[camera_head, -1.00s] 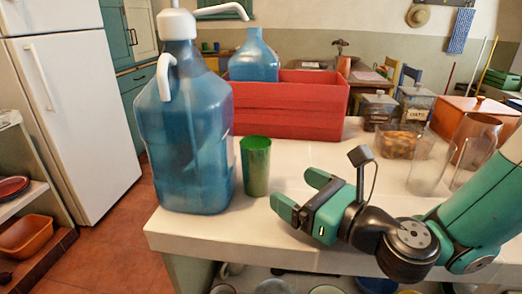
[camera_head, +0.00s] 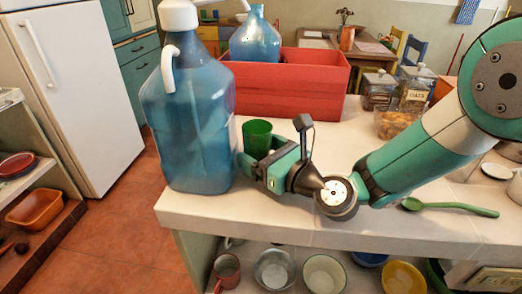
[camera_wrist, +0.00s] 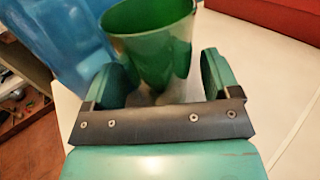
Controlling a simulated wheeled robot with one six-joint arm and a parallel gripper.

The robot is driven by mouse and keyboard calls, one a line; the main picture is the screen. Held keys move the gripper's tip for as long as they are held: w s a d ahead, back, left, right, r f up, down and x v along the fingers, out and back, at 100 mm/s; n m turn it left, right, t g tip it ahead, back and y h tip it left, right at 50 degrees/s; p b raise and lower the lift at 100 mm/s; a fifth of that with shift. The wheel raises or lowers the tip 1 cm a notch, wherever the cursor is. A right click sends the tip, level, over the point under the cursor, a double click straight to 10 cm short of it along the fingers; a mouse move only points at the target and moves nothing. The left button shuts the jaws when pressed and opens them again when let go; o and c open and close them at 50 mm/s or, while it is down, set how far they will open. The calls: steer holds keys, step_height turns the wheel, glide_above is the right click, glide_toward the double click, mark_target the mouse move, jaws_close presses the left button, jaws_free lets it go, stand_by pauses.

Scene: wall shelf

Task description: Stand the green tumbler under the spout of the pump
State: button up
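The green tumbler (camera_head: 257,134) stands upright on the white tiled counter, just right of the big blue bottle. Its lower part is hidden by my gripper in the head view. The white pump (camera_head: 179,15) sits on top of this blue bottle (camera_head: 190,125); its spout reaches right at the picture's top edge and is partly cut off. My gripper (camera_head: 262,163) is low over the counter at the tumbler.
A green spoon (camera_head: 450,207) lies at the right of the counter. Glass jars (camera_head: 410,88) stand at the back right. The counter's front edge is close below my gripper.

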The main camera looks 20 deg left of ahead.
steer(key=c, duration=0.7)
steer(key=o, duration=0.9)
steer(key=shift+s+d+f+b, duration=0.2)
steer(key=shift+d+b, duration=0.1)
steer(key=shift+d, duration=0.2)
steer(key=b+v, duration=1.1)
steer(key=v, duration=0.4)
steer(key=shift+d, duration=0.3)
steer(key=shift+s+d+r, duration=0.15)
steer(key=shift+d, duration=0.2)
